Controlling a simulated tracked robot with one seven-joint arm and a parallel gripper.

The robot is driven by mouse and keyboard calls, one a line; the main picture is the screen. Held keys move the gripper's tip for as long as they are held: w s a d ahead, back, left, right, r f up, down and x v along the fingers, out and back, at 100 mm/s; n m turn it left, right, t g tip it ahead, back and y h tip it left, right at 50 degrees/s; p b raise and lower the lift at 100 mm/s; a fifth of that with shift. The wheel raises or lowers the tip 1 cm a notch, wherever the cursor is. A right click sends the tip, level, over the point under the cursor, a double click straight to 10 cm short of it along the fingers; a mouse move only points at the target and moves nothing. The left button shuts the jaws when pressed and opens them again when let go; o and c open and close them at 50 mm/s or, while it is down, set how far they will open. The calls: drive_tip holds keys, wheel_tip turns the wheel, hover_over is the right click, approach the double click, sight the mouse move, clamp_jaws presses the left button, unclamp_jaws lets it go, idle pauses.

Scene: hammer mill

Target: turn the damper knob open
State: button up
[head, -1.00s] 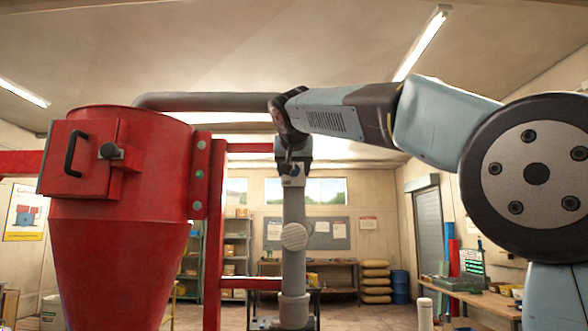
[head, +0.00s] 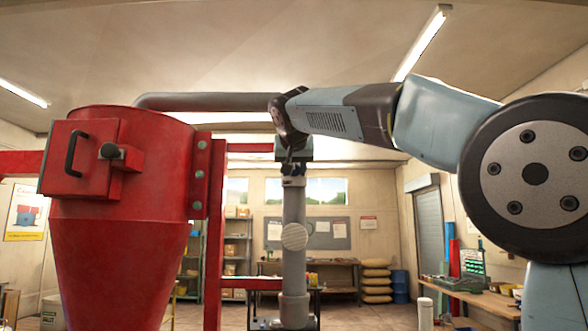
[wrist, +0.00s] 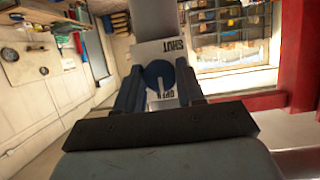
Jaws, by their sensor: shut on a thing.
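The damper knob (wrist: 160,74) is round and dark blue and sits on a white plate in the wrist view. The word SHUT shows at the plate's far end and OPEN at its near end, both upside down. A pale mark on the knob appears to point towards OPEN. My gripper (wrist: 160,82) has one finger on each side of the knob and is shut on it. In the head view my gripper (head: 293,168) is at the upper part of the grey vertical pipe (head: 294,211). The knob cannot be made out there.
A red hopper (head: 120,240) with a hatch stands at the left, beside a red post (head: 215,240). A grey pipe (head: 205,102) runs overhead from it. Shelves, sacks (head: 376,281) and a workbench (head: 470,298) are farther back.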

drive_tip(key=shift+a+f+n+t+h, duration=0.15)
drive_tip(key=shift+n+t+h, duration=0.3)
drive_tip(key=shift+n+h, duration=1.25)
drive_tip(key=shift+a+f+n+t+h, duration=0.2)
drive_tip(key=shift+n+t+h, duration=0.4)
drive_tip(key=shift+n, duration=2.25)
drive_tip(key=shift+a+f+n+t+h, duration=0.15)
drive_tip(key=shift+n+t+h, duration=0.2)
drive_tip(key=shift+n+h, duration=1.4)
drive_tip(key=shift+n+y, duration=0.55)
drive_tip(key=shift+n, duration=0.05)
drive_tip(key=o, duration=1)
drive_tip(key=shift+d, duration=0.1)
drive_tip(key=shift+c, duration=0.2)
drive_tip(key=shift+o, duration=0.3)
drive_tip(key=shift+r, duration=0.1)
